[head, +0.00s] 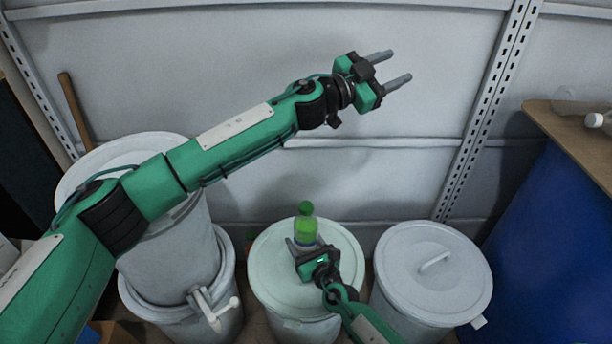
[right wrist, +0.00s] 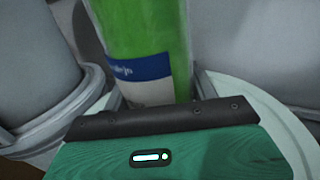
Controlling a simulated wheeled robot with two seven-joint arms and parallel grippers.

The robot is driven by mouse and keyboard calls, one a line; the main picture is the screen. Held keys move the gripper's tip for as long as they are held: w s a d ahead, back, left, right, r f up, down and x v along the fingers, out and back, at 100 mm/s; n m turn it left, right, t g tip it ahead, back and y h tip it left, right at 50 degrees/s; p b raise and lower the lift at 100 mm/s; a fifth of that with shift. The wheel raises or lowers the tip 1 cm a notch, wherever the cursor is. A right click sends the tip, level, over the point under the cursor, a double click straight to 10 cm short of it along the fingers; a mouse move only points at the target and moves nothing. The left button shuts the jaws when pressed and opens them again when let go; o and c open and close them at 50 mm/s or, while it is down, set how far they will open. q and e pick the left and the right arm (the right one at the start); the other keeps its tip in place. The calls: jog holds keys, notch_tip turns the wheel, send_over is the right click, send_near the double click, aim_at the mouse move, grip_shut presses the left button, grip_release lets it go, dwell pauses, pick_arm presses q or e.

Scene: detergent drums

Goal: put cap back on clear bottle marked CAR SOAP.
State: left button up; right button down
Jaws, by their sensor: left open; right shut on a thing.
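A bottle with green contents and a green top (head: 306,228) stands upright over the middle drum's pale lid (head: 265,262). My right gripper (head: 305,246) is shut on it low down. In the right wrist view the bottle (right wrist: 140,35) rises between the fingers, with a blue and white label only partly legible; I cannot read CAR SOAP on it. I cannot tell whether its base touches the lid. My left gripper (head: 400,65) is open and empty, high before the back wall, pointing right. No loose cap is clearly visible.
A lidded drum with a handle (head: 432,270) stands at right, stacked white containers (head: 160,255) with a tap at left. A brown-topped surface (head: 575,135) over a blue drum (head: 548,240) holds a clear item (head: 566,96) and a white-capped one (head: 596,120). Air before the wall is free.

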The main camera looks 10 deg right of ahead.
pick_arm(q)
jog(key=s+f+m+g, duration=0.2)
jog(key=s+m+g, duration=0.2)
jog(key=g, duration=0.1)
jog(key=m+y, duration=0.5)
jog(key=y, duration=1.4)
send_over(306, 206)
jog(key=f, duration=1.8)
jog(key=shift+s+d+f, duration=0.1)
jog(key=shift+d+f, duration=0.25)
jog(key=shift+d, duration=0.05)
jog(key=shift+a, duration=0.4)
jog(key=shift+f, duration=0.1)
jog(key=shift+f, duration=3.95)
